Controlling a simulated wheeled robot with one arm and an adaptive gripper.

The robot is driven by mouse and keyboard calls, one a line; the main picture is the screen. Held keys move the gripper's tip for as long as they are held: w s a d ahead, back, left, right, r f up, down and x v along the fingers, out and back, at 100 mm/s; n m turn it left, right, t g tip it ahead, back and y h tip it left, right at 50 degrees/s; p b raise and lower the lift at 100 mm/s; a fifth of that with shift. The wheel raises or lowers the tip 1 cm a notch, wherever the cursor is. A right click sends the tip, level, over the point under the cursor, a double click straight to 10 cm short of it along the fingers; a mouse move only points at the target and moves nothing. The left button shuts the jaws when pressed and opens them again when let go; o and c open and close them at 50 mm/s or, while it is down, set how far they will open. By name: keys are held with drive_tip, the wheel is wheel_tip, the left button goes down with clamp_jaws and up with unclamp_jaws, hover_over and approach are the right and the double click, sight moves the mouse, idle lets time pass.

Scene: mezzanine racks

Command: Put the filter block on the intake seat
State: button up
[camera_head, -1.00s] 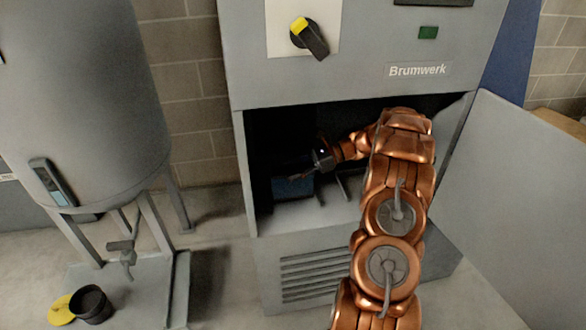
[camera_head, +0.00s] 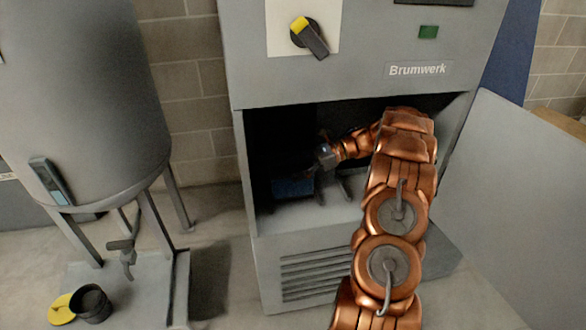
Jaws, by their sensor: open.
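A dark blue block (camera_head: 293,188), likely the filter block, sits low at the left inside the open bay of the grey cabinet (camera_head: 420,82). My gripper (camera_head: 312,178) is inside the bay, just above and right of the block. It is open; its fingers are dark and hard to make out against the shadow. I cannot tell whether they touch the block. A dark bracket-like part (camera_head: 344,188) stands on the bay floor to the right of the block. Which part is the intake seat is not clear, as the bay's back is in deep shadow.
The cabinet door (camera_head: 520,190) stands open at the right. My arm fills the right part of the bay opening. A grey tank (camera_head: 85,100) on legs stands at the left, with a black cup (camera_head: 92,303) and yellow lid (camera_head: 61,309) below it.

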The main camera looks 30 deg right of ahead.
drive_tip(key=v, duration=0.6)
drive_tip(key=shift+d, duration=0.3)
drive_tip(key=shift+s, duration=0.1)
